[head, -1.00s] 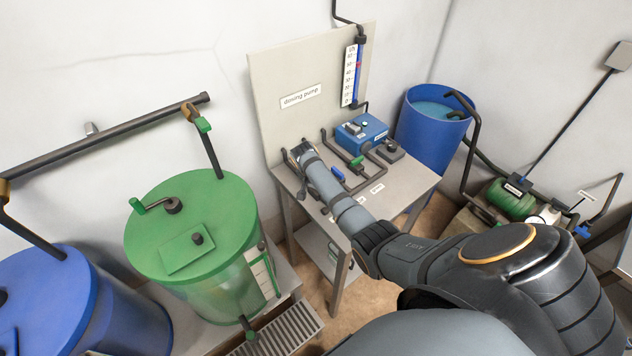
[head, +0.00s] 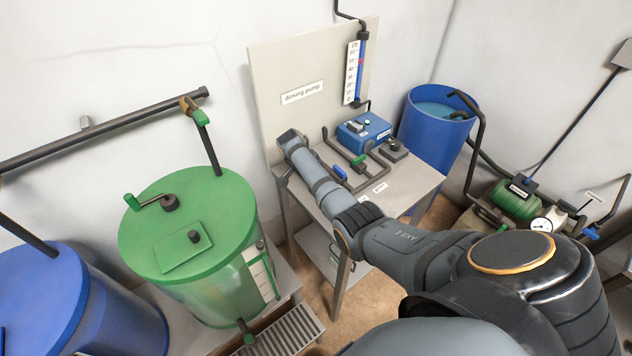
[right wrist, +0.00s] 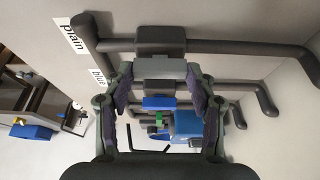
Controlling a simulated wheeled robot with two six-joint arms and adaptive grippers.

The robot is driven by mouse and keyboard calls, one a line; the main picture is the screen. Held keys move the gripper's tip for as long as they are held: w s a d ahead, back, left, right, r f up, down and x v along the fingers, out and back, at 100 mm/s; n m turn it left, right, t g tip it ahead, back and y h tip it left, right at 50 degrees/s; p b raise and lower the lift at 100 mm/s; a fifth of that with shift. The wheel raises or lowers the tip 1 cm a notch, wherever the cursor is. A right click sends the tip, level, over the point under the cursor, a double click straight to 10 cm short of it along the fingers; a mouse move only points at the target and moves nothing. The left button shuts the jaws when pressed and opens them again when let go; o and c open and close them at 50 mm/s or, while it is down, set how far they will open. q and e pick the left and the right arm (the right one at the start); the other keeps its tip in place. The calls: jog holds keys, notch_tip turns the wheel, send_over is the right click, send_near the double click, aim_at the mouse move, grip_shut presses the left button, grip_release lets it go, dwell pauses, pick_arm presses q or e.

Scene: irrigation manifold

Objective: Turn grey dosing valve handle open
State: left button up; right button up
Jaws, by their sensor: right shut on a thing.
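In the right wrist view the grey dosing valve handle (right wrist: 160,68) is a pale grey bar lying between my fingertips. It sits beside the dark valve body (right wrist: 160,40) on the pipe nearest the "plain" label. My right gripper (right wrist: 160,76) is shut on this handle, one finger at each end. In the head view my right arm reaches over the dosing bench (head: 400,185) and hides the grey handle and the fingers. The blue valve handle (head: 339,171) and green valve handle (head: 359,160) show to the right of my wrist. My left gripper is not in view.
The blue pump box (head: 363,131) stands at the back of the bench, before the upright "dosing pump" panel (head: 285,65). Dark pipes run close around the valves. A green tank (head: 215,195) stands left of the bench, a blue barrel (head: 430,145) to the right.

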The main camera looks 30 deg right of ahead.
dwell(0.3)
jog(key=o, duration=1.2)
jog(key=shift+c, duration=0.2)
jog(key=shift+r, duration=0.1)
jog(key=v, duration=1.1)
jog(key=shift+r, duration=0.4)
jog(key=shift+w+a, duration=0.1)
